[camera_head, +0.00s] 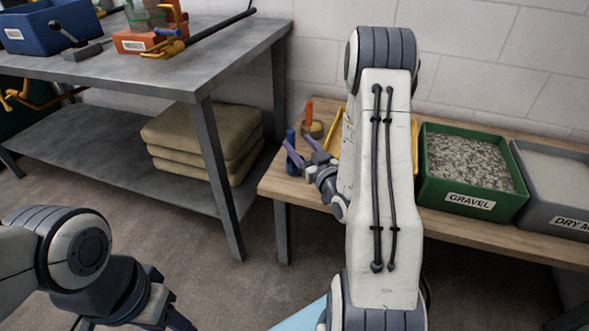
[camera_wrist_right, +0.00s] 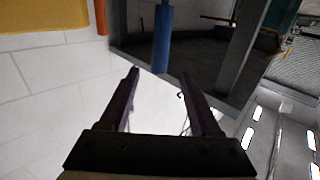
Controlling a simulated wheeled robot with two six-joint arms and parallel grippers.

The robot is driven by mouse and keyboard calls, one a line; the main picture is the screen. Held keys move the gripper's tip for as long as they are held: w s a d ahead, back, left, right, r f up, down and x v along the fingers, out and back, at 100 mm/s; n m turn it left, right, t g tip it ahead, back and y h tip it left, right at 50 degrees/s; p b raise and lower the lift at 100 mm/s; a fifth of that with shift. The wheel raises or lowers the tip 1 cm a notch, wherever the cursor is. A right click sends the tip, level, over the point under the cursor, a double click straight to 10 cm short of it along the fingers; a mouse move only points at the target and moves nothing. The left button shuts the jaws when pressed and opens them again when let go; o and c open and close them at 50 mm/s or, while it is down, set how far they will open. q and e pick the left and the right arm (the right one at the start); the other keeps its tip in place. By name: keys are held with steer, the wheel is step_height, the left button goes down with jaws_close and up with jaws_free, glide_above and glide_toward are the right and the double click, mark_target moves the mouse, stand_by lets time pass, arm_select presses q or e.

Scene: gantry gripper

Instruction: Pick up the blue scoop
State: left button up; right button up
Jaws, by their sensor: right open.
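A blue handle (camera_head: 291,152), likely the blue scoop, stands upright at the left end of the wooden bench. In the right wrist view the blue handle (camera_wrist_right: 162,38) hangs down from the top of the picture, just beyond the fingertips and roughly in line with the gap. My right gripper (camera_head: 300,146) is open, its purple fingers close to the handle. In the right wrist view the gripper (camera_wrist_right: 160,74) is empty. Any scoop bowl is hidden or out of frame. My left gripper (camera_head: 160,310) is at the bottom left, partly cut off, so its jaws are unclear.
An orange-handled tool (camera_head: 308,118) stands close behind the blue handle. A yellow-edged tray (camera_head: 414,148) is partly behind my right arm. A green gravel bin (camera_head: 468,208) and a grey bin (camera_head: 555,212) stand to the right. A metal table (camera_head: 180,75) is at left.

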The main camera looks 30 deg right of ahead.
mark_target(292, 136)
steer(key=w, duration=0.4)
steer(key=shift+d, duration=0.1)
steer(key=w, duration=0.3)
steer(key=w+b, duration=0.1)
steer(key=w, duration=0.1)
steer(key=shift+w+d+f, duration=0.1)
steer(key=shift+d+f, duration=0.05)
steer(key=shift+d, duration=0.15)
jaws_close()
